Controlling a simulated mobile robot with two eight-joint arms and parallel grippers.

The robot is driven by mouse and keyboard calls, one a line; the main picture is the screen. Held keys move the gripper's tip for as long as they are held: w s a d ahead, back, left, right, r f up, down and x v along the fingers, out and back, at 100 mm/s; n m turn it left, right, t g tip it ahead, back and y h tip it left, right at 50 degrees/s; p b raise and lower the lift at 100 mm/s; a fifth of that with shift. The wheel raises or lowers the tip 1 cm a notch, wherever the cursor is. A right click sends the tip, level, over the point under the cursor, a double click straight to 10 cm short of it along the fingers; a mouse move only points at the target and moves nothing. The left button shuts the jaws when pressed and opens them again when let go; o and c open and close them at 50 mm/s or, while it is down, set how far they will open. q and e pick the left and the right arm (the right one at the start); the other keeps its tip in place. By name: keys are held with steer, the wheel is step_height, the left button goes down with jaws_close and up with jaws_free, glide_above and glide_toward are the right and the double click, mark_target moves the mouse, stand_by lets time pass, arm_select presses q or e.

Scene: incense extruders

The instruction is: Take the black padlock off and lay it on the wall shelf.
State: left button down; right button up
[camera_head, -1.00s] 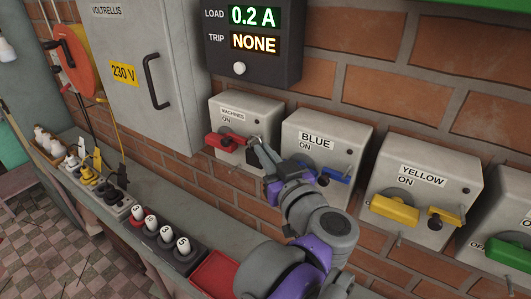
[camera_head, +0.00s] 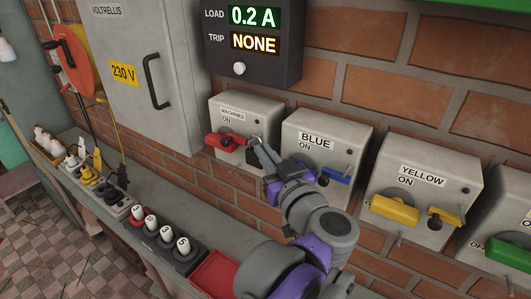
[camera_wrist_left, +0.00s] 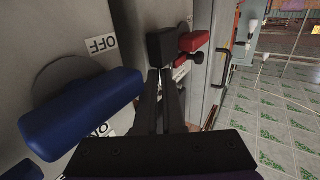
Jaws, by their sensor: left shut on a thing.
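The black padlock (camera_head: 252,157) is at the right side of the MACHINES switch box (camera_head: 227,111), beside its red handle (camera_head: 222,141). In the left wrist view the padlock (camera_wrist_left: 160,47) shows as a black block at my fingertips, close to the red handle (camera_wrist_left: 194,41). My left gripper (camera_head: 261,149) is shut on the padlock; its fingers partly hide it. I cannot tell whether its shackle is still through the switch. The wall shelf (camera_head: 178,214) runs along the wall below the boxes. My right gripper is not in view.
The BLUE box (camera_head: 318,126) with its blue handle (camera_head: 336,175) stands close beside my left gripper. The YELLOW box (camera_head: 440,158) is further right. The shelf holds a red tray (camera_head: 214,274), several white numbered pegs (camera_head: 166,233) and a socket strip (camera_head: 110,205). Bare shelf lies behind the pegs.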

arm_select(q)
steer(key=shift+r, duration=0.25)
steer(key=s+a+p, duration=0.1)
steer(key=s+a, duration=0.2)
steer(key=s, duration=0.2)
steer(key=shift+a+r, duration=0.2)
steer(key=shift+a, duration=0.1)
stand_by(0.9)
steer(key=shift+w, duration=0.1)
